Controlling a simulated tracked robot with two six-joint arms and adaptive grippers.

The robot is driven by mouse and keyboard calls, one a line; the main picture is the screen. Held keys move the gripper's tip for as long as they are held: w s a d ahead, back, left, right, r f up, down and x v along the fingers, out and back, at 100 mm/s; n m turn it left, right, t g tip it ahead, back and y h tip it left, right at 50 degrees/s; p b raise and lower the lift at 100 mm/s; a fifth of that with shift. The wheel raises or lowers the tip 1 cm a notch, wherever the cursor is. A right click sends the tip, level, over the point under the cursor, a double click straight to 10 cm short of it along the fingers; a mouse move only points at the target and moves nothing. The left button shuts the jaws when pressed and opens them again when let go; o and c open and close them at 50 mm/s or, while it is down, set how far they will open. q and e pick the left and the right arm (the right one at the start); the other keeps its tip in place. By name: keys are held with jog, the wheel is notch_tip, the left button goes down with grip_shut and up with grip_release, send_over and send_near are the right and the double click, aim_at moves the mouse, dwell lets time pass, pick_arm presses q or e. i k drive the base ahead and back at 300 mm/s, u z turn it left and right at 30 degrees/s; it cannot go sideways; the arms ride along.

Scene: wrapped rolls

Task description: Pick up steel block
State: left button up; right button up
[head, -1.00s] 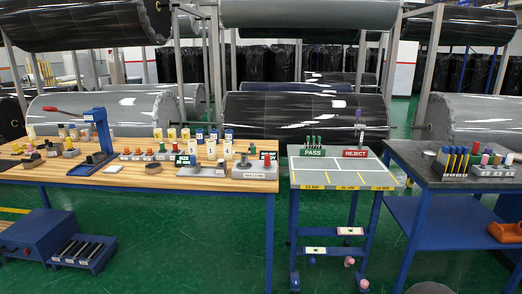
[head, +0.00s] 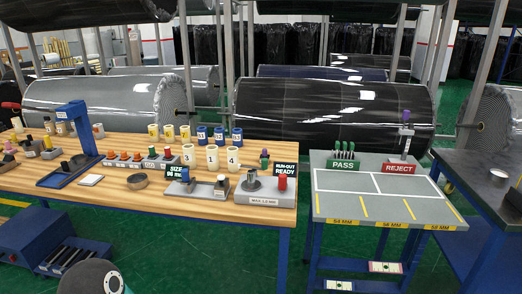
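No thing in view is clearly the steel block. A grey run-out fixture (head: 262,198) with a metal cylinder (head: 252,181) and a red knob stands at the bench's right front. A grey size gauge (head: 197,189) is left of it. The material of the pale piece is too small to tell. Neither of my grippers shows in the head view.
A dark round ring (head: 138,181) and several white and blue cups (head: 212,157) stand on the bench. Right of it are a grey sorting table (head: 350,210) with PASS and REJECT signs and a dark workbench (head: 490,185). Green floor shows between them.

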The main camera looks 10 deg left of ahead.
aim_at(264, 154)
jog(key=u, duration=0.3)
jog(key=i, duration=0.9)
jog(key=u, duration=0.5)
jog(key=k, duration=0.9)
jog(key=u, duration=0.2)
jog(key=i, duration=0.9)
jog(key=z, duration=0.05)
